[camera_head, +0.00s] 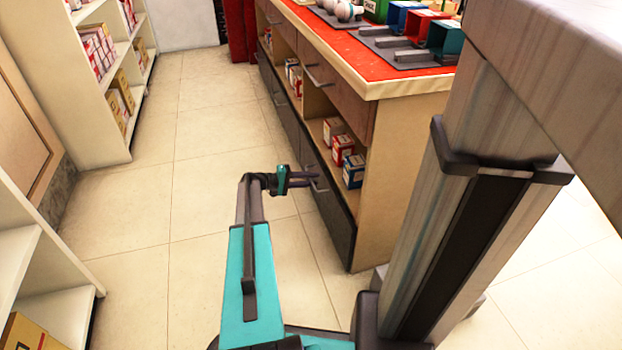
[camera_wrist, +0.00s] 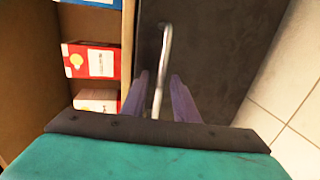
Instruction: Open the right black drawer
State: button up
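The right black drawer (camera_head: 335,215) is the dark lower front at the near end of the wooden counter, and it looks shut. It fills the middle of the wrist view (camera_wrist: 215,60). Its silver bar handle (camera_wrist: 165,50) runs down that view and passes between my gripper's two fingers. My gripper (camera_head: 314,179) is at the handle in the head view. In the wrist view its purple fingers (camera_wrist: 160,80) stand apart, one on each side of the bar, with a small gap visible to each. The lower end of the handle is hidden near the gripper's body.
An open shelf with boxes (camera_head: 342,152) sits above the drawer; a red box (camera_wrist: 92,62) shows beside the handle. Another dark drawer (camera_head: 280,105) continues farther along. White shelving (camera_head: 95,75) lines the left side. The tiled floor (camera_head: 200,150) between is clear.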

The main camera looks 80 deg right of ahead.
grip_shut()
dwell(1.2)
